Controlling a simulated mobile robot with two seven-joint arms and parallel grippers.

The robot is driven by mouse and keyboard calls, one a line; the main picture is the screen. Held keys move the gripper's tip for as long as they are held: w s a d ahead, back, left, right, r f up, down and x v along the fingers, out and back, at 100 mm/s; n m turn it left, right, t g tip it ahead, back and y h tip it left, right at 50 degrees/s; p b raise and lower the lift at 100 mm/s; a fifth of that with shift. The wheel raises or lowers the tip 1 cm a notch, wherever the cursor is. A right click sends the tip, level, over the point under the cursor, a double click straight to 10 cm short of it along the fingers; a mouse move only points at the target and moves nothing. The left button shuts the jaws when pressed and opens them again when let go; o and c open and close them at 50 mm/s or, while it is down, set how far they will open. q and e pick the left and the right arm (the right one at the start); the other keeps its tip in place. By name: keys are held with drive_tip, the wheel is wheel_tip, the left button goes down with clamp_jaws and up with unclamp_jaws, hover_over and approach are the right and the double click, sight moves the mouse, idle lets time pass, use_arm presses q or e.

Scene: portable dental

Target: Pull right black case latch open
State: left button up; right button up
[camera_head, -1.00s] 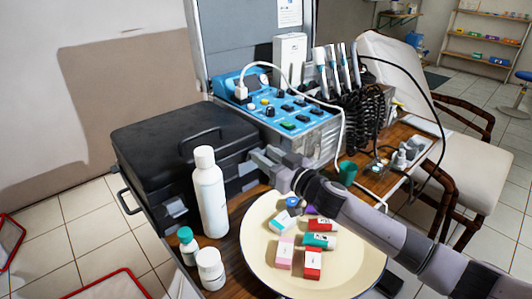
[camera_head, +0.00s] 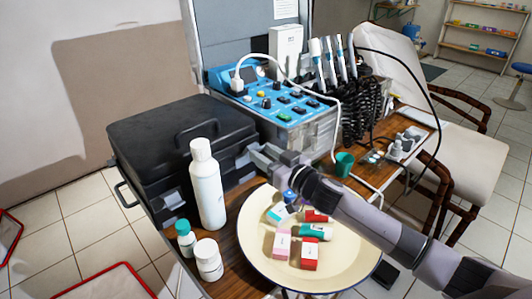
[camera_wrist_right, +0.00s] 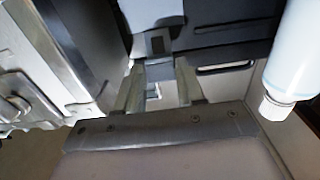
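In the right wrist view the grey latch (camera_wrist_right: 157,44) shows on the dark case front, just ahead of my fingers. My right gripper also shows there (camera_wrist_right: 158,88), its fingers apart with a small pale piece between them. I cannot tell whether they touch the latch. The case's left latch (camera_head: 172,200) is partly visible behind the white bottle. My left gripper is out of view.
A tall white bottle (camera_head: 207,190) stands close in front of the case; two small bottles (camera_head: 208,260) stand nearer. A cream tray (camera_head: 258,262) with small boxes lies under my right forearm. The blue dental unit (camera_head: 275,100) stands right behind the case.

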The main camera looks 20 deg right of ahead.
drive_tip(key=o, duration=0.3)
drive_tip(key=shift+w+f, duration=0.1)
drive_tip(key=shift+f, duration=0.65)
use_arm(q)
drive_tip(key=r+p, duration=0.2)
drive_tip(key=p, duration=0.1)
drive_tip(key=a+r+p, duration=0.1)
drive_tip(key=p, duration=0.1)
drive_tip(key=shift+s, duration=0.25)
use_arm(e)
wheel_tip(320, 180, up, 20)
drive_tip(key=shift+r, duration=0.25)
